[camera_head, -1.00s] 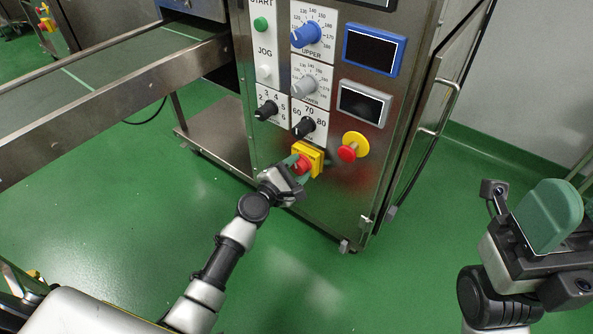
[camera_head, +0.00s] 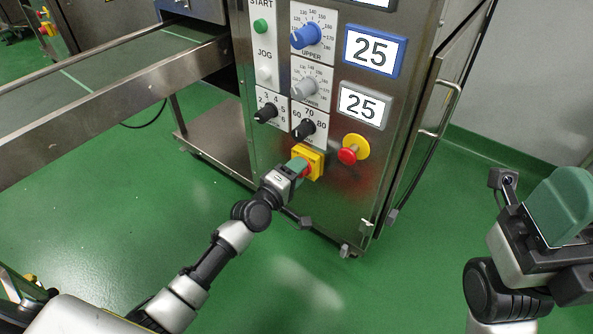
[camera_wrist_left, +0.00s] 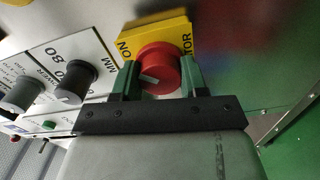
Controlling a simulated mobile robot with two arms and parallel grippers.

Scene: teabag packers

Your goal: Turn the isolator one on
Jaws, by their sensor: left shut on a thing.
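The isolator is a red knob on a yellow plate (camera_head: 315,158) low on the machine's steel front panel. In the left wrist view its red knob (camera_wrist_left: 160,70) shows between the green fingers, with the letters "ON" on the yellow plate (camera_wrist_left: 128,44). My left gripper (camera_head: 299,167) is shut on the red knob, one finger on each side; it also shows in the left wrist view (camera_wrist_left: 158,78). In the head view the gripper partly hides the knob. My right gripper (camera_head: 558,208) is at the right edge, away from the panel; its fingers' opening cannot be made out.
Two displays, blue-framed (camera_head: 374,50) and grey-framed (camera_head: 362,104), both read 25. A red-and-yellow emergency button (camera_head: 353,149) sits close right of the isolator. Black knobs (camera_head: 303,129) are just above. A conveyor (camera_head: 120,80) extends left; green floor is clear in front.

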